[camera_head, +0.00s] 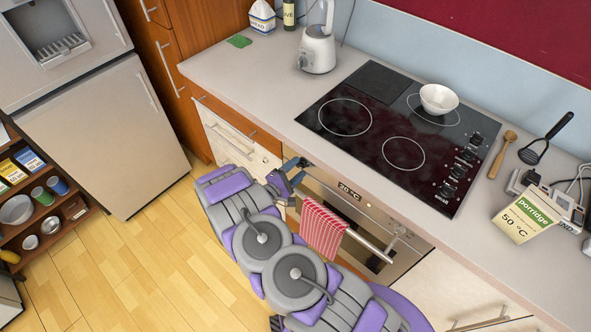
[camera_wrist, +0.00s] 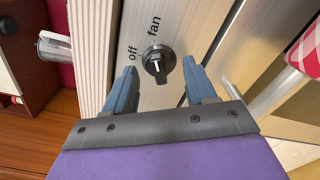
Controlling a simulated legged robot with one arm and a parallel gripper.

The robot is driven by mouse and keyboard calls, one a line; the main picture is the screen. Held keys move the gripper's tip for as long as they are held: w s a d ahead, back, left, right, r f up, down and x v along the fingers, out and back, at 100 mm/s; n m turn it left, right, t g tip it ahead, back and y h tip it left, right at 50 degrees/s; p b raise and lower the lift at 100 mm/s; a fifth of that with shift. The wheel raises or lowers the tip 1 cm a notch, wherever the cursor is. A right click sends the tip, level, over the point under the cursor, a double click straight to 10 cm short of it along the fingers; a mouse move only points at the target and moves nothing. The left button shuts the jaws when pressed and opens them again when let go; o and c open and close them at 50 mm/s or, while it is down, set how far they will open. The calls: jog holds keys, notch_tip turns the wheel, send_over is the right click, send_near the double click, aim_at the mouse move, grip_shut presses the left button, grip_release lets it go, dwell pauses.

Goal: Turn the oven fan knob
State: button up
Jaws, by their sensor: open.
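The oven fan knob (camera_wrist: 158,60) is a round black dial with a raised grip on the steel control panel. The words "off" and "fan" are printed beside it in the wrist view. My gripper (camera_wrist: 159,67) is open, with one blue finger on each side of the knob. Gaps show between the fingers and the knob, and I cannot tell the exact depth. In the head view my gripper (camera_head: 291,168) is at the left end of the oven (camera_head: 384,233) front, under the counter edge. The knob is hidden there.
A red striped towel (camera_head: 322,230) hangs on the oven handle (camera_head: 369,243), right of my gripper. The counter edge runs just above. The hob (camera_head: 375,151) holds a white bowl (camera_head: 438,98). The wooden floor (camera_head: 150,270) is clear on the left, towards the fridge (camera_head: 108,140).

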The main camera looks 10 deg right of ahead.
jog(key=shift+s+a, duration=0.1)
jog(key=shift+a, duration=0.05)
jog(key=shift+b+v, duration=0.4)
jog(key=shift+v, duration=0.4)
jog(key=shift+b+v, duration=1.1)
jog(key=shift+v, duration=1.9)
